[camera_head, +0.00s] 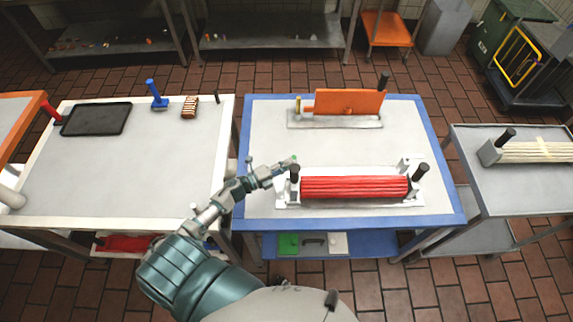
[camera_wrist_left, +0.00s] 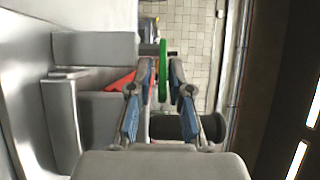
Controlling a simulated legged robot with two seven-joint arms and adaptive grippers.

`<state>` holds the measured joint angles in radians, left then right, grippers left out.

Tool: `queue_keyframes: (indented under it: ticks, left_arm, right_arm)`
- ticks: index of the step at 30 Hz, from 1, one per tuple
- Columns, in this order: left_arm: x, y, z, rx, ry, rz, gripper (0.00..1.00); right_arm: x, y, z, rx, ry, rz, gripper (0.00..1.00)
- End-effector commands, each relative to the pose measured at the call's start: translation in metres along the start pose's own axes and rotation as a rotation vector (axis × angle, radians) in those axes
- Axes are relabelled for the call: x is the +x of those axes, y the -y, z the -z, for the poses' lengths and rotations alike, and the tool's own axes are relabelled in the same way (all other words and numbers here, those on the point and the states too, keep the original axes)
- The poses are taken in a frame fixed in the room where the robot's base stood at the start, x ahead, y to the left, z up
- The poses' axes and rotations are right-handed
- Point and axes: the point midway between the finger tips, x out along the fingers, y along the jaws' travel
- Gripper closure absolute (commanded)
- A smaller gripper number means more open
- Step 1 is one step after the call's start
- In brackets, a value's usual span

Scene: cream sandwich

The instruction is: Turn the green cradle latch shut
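The green latch (camera_head: 294,158) shows as a small green spot at the left end of the cradle (camera_head: 283,203). In the left wrist view the green latch (camera_wrist_left: 163,70) is a thin upright piece between my fingertips. The cradle holds a bundle of red rods (camera_head: 354,187) and has black knobs at both ends. My left gripper (camera_head: 285,166) reaches in from the left to the latch. In the left wrist view the left gripper (camera_wrist_left: 162,75) is open around the latch, with a narrow gap on each side. My right gripper is not in view.
The cradle stands on a blue-edged table (camera_head: 262,130). An orange block (camera_head: 348,102) stands behind it on a grey base. A black knob (camera_wrist_left: 174,127) lies close below the fingers in the wrist view. A white table (camera_head: 140,180) at left has free room.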

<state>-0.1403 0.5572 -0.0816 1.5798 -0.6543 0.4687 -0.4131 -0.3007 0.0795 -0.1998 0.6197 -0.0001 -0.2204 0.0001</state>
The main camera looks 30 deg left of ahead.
Motion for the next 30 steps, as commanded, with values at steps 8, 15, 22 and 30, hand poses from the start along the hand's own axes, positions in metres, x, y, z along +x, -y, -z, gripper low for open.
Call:
queue_keyframes:
  ticks: [8,15,22,30]
  left_arm:
    - [0.000,0.000,0.001,0.000,0.000,-0.001,1.00]
    - [0.002,0.002,0.006,-0.005,0.081,0.003,1.00]
    - [0.002,-0.001,0.007,-0.001,0.136,-0.003,1.00]
    - [0.002,-0.002,0.007,-0.002,0.134,-0.003,0.81]
  right_arm:
    - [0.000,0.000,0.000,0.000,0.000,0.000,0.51]
    - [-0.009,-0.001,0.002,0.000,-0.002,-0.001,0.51]
    - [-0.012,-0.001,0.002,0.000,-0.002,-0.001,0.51]
    - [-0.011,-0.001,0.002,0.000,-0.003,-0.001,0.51]
